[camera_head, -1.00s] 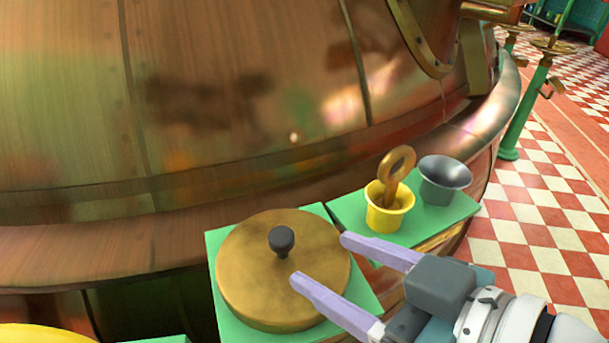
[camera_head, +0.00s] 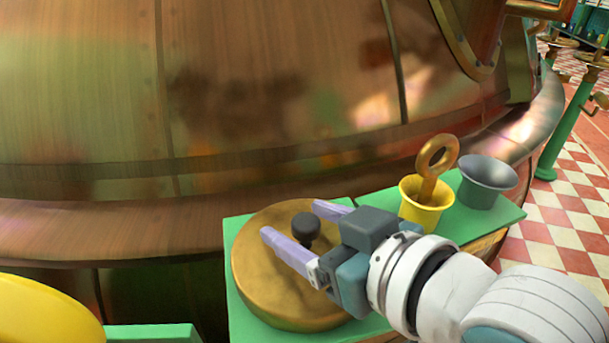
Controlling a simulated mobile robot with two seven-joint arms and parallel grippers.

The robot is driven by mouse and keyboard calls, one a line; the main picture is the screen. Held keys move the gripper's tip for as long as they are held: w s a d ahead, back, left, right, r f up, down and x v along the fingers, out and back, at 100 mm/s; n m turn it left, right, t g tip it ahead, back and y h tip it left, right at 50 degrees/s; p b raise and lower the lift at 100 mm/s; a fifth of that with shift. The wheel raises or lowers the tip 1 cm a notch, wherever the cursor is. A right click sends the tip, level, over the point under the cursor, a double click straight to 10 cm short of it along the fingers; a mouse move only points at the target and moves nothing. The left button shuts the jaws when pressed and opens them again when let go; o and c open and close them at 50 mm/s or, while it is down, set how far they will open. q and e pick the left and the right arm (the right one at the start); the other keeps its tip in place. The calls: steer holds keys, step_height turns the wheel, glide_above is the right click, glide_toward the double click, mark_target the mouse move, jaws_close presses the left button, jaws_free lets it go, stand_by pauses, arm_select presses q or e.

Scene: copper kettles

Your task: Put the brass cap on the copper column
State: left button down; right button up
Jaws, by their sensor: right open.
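The brass cap (camera_head: 270,285) is a wide round disc with a dark knob (camera_head: 306,226) on top. It lies flat on a green-topped stand (camera_head: 238,318) in front of the big copper vessel. My right gripper (camera_head: 293,220) is open over the cap, its two lilac fingers on either side of the knob; I cannot tell whether they touch it. The gripper hides the cap's right part. I cannot make out a separate copper column in this view. My left gripper is not in view.
A yellow cup (camera_head: 425,205) with a brass ring-handled piece (camera_head: 435,165) and a grey cup (camera_head: 487,180) stand on a green top (camera_head: 500,215) just right of the gripper. The copper vessel (camera_head: 270,80) fills the back. A yellow rounded thing (camera_head: 45,315) is at lower left.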

steer(key=shift+c, duration=0.3)
jaws_close()
stand_by(0.9)
steer(key=shift+r, duration=0.1)
